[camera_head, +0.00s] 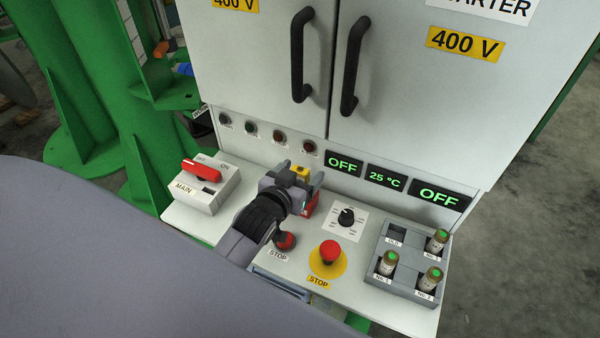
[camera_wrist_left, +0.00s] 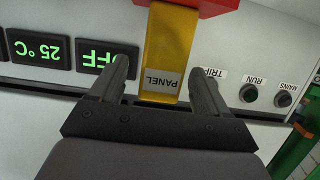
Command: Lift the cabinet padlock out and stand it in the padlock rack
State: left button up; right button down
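The wrist picture is upside down, so the red part is the lower one. In the head view the yellow block (camera_head: 301,172) and the red part (camera_head: 309,207) are partly hidden by my left gripper (camera_head: 304,181). In the wrist view the left fingers (camera_wrist_left: 162,68) stand apart on either side of the block, with a gap at one side. I cannot pick out a padlock rack for certain. My right gripper is out of view.
The white cabinet (camera_head: 263,60) with two black handles stands behind the console. A red-handled main switch (camera_head: 203,170) is left of my gripper. Stop buttons (camera_head: 329,252), a rotary knob (camera_head: 347,216) and a grey tray (camera_head: 408,292) with green-topped cartridges are to the right.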

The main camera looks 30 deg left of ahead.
pick_arm(q)
jog(key=shift+s, duration=0.1)
jog(key=v, duration=0.7)
dwell(0.5)
